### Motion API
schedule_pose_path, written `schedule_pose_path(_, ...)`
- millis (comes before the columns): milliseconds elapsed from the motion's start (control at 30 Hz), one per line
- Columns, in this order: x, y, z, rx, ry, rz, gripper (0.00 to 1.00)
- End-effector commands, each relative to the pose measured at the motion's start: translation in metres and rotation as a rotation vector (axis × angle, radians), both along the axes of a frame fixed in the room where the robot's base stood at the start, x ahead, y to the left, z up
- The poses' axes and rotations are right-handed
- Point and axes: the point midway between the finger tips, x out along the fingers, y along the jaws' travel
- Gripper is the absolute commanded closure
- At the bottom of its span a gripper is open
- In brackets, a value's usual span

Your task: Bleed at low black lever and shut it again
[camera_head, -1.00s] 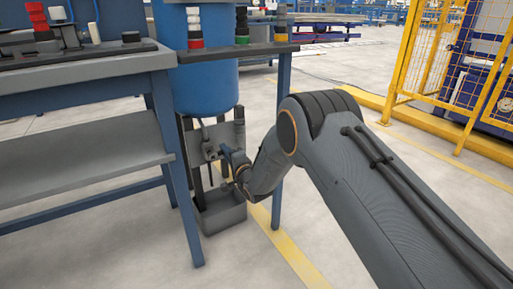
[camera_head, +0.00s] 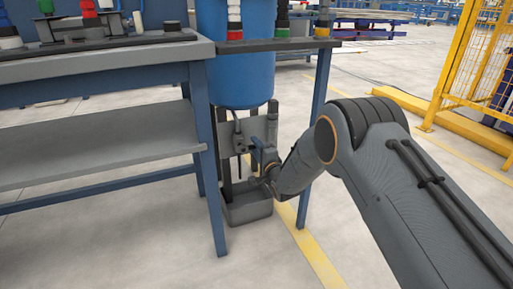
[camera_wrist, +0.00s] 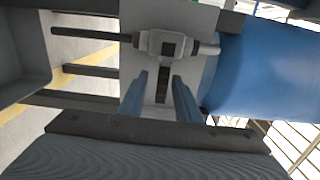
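The blue tank (camera_head: 236,60) stands behind the bench, with a grey plate and a small drain valve below it. The grey valve body (camera_wrist: 166,43) shows at the top middle in the wrist view, with a dark square face at its centre. A dark narrow bar (camera_wrist: 162,84) lies below it between my fingers; I cannot tell whether it is the black lever. My gripper (camera_wrist: 162,74) points at the valve with its two blue fingers apart. In the head view my gripper (camera_head: 258,160) is low beside the valve, which it partly hides. Contact is unclear.
A grey catch tray (camera_head: 250,208) sits on the floor under the valve. Blue bench legs (camera_head: 208,180) stand left and right of this space. The bench top (camera_head: 110,62) carries coloured parts. A yellow fence (camera_head: 465,70) stands at the right.

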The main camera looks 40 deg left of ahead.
Motion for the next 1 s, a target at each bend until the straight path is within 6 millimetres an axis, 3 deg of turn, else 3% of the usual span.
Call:
schedule_pose_path(267,-0.001,-0.005,0.002,0.001,-0.002,-0.002,0.7)
schedule_pose_path(700,-0.033,-0.059,0.002,-0.001,0.001,-0.002,0.7)
schedule_pose_path(1000,-0.038,-0.069,0.0,0.001,0.0,-0.001,0.7)
